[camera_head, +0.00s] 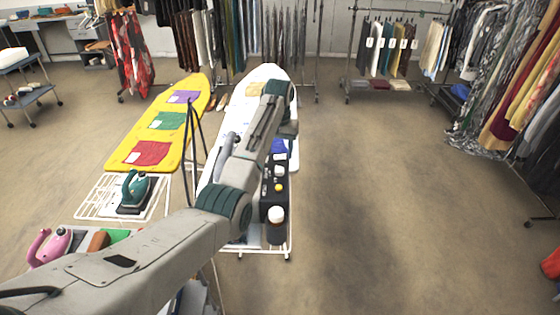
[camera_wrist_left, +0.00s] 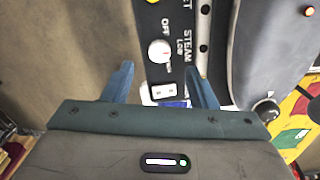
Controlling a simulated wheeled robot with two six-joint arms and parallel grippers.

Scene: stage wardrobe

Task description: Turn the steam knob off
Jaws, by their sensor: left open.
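The steam knob (camera_wrist_left: 159,51) is a small white round dial on a black panel (camera_wrist_left: 186,68) in the left wrist view. The words OFF and STEAM LOW are printed beside it. A small reddish mark shows by its lower right edge, away from OFF. My left gripper (camera_wrist_left: 160,84) is open, its two blue-green fingers apart and empty. The knob lies just ahead of the gap between them; I see no contact. In the head view the black panel (camera_head: 266,196) stands beside the white ironing board (camera_head: 264,72), and my left arm covers part of it. My right gripper is out of view.
A white rocker switch (camera_wrist_left: 163,91) is below the knob, and a grey body with a black knob (camera_wrist_left: 265,110) is to its right.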

